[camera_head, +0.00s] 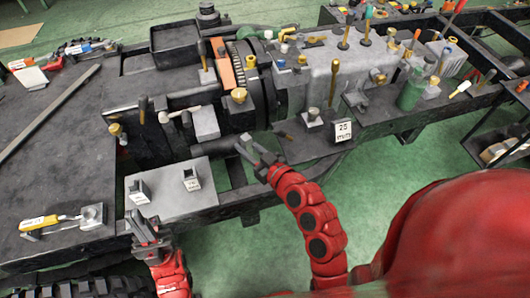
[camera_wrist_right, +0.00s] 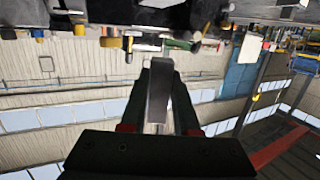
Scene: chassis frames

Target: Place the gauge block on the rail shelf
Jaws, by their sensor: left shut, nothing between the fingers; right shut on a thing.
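My right gripper (camera_head: 255,152) is shut on a plain grey metal block, which I take to be the gauge block (camera_head: 246,141). The block also shows upright between the dark fingers in the right wrist view (camera_wrist_right: 157,98). The gripper is in front of the chassis rail, between a light grey plate (camera_head: 172,207) at left and a dark shelf (camera_head: 306,150) with a "25 mm" sign (camera_head: 343,131) at right. I cannot tell for sure which one is the rail shelf. My left gripper (camera_head: 146,226) is shut and empty near the light plate's front left corner.
Two small labelled blocks (camera_head: 191,181) (camera_head: 138,193) stand on the light plate. A small metal block with a brass knob (camera_head: 312,117) is on the dark shelf. A yellow-handled caliper (camera_head: 50,222) lies at far left. Green floor (camera_head: 400,190) is open at right.

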